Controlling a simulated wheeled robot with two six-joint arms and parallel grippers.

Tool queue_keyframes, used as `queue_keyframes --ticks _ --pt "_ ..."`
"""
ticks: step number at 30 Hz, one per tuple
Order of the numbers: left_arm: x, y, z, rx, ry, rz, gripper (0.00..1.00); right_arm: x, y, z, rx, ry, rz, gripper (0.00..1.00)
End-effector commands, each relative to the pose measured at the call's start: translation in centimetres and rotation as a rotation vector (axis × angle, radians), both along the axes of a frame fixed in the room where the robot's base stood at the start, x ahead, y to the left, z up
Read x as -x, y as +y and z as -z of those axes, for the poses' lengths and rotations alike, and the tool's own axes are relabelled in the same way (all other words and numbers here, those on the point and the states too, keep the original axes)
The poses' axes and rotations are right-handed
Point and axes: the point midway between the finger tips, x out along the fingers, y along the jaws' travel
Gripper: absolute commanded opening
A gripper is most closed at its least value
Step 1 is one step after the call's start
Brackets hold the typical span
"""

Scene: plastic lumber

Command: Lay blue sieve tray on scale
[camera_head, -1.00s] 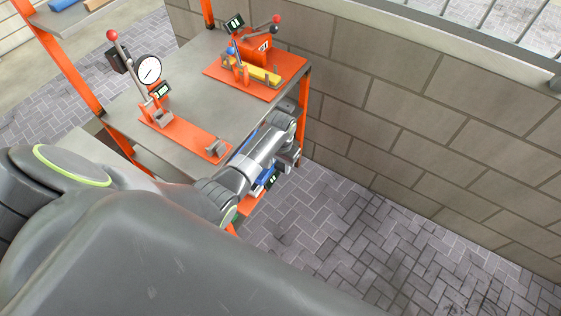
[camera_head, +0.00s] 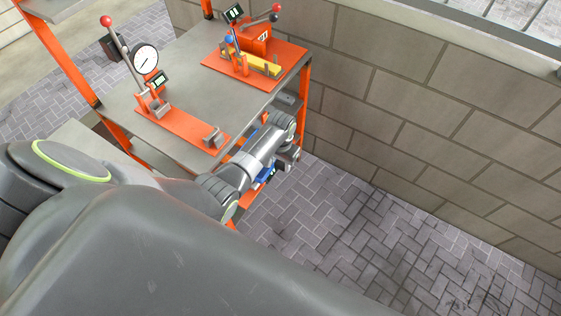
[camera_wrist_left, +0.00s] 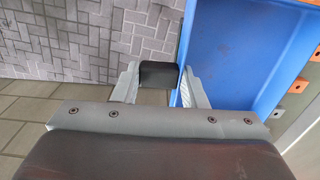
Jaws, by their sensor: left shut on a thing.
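The blue sieve tray (camera_wrist_left: 238,48) fills the right of the left wrist view, with only part of its floor and wall showing. My left gripper (camera_wrist_left: 160,76) has its two fingers on either side of a black grip piece beside the tray's left wall. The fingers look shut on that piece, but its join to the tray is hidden. In the head view a blue part (camera_head: 263,174) shows under my left wrist, at the rack's right side. The scale cannot be made out surely; a small dark display sits near that blue part. My right gripper is not in view.
The rack's grey upper shelf (camera_head: 190,75) carries an orange dial-gauge fixture (camera_head: 180,125) and an orange fixture with a yellow bar (camera_head: 255,66). An orange post (camera_head: 303,95) stands close to my left wrist. A block wall (camera_head: 420,120) and open paving lie to the right.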

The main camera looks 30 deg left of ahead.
Motion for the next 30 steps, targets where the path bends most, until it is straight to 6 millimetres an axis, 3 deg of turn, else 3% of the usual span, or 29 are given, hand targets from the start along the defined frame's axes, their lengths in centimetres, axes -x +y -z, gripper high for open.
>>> queue_keyframes --ticks 20,21,26,30 --pt "0.0 0.0 1.4 0.000 -0.001 0.000 0.10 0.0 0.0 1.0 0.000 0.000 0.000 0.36" --pt "0.0 0.0 1.3 0.000 -0.001 0.000 0.41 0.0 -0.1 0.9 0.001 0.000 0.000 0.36" --pt "0.0 0.0 1.3 0.000 -0.001 0.000 0.62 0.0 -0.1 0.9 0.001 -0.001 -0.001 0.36" --pt "0.0 0.0 1.3 0.000 0.000 0.000 0.64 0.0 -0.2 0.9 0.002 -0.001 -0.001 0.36"
